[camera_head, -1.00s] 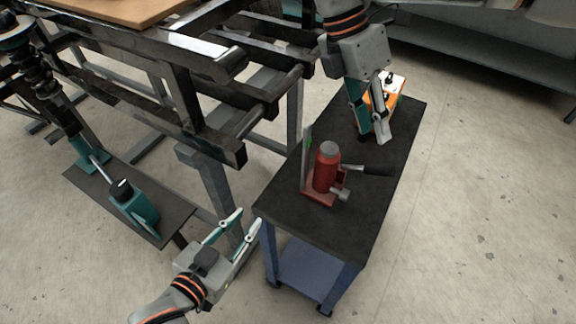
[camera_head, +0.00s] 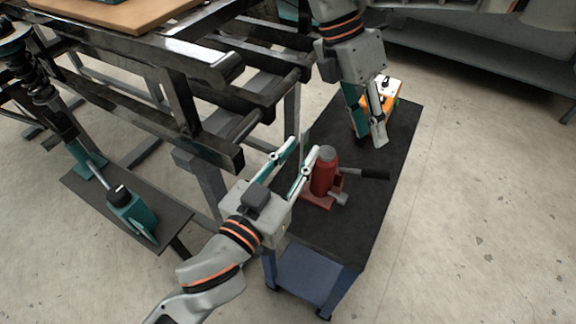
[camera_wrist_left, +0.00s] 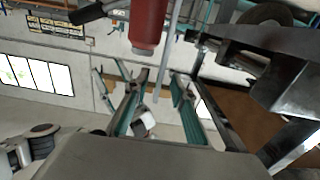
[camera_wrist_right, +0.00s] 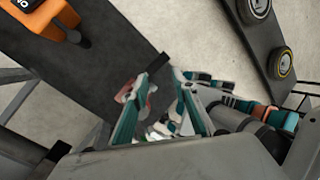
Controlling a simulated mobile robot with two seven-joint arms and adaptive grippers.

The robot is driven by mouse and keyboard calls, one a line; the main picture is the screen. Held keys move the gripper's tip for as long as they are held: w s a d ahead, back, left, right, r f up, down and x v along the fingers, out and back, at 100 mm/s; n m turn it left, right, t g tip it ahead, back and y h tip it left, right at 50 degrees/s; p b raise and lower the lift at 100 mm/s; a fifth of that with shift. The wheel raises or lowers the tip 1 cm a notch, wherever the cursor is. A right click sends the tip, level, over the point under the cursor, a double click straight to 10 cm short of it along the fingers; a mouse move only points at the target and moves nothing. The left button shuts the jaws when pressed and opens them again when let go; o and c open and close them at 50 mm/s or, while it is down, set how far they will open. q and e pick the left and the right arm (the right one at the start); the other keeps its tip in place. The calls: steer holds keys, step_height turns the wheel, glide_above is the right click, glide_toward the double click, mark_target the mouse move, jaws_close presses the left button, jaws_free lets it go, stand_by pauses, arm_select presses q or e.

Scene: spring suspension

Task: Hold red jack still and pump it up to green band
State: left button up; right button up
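The red jack (camera_head: 324,173) stands upright on the black top of the cart (camera_head: 345,235), with its dark-tipped pump handle (camera_head: 366,173) pointing right. The left wrist view shows the jack (camera_wrist_left: 148,25) ahead and off centre. My right gripper (camera_head: 379,124) hangs above the cart behind the handle, its fingers a little apart and empty. The right wrist view shows the jack (camera_wrist_right: 138,95) partly behind a finger.
An orange box (camera_head: 392,97) stands at the cart's back, behind my right gripper. A black metal frame (camera_head: 200,110) rises left of the cart, close to my left arm. A teal pump unit (camera_head: 132,212) sits on a dark plate at left. The cart's right side is clear.

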arm_select(q)
steer(key=shift+x, duration=1.35)
steer(key=shift+c, duration=0.4)
jaws_close()
arm_select(e)
jaws_close()
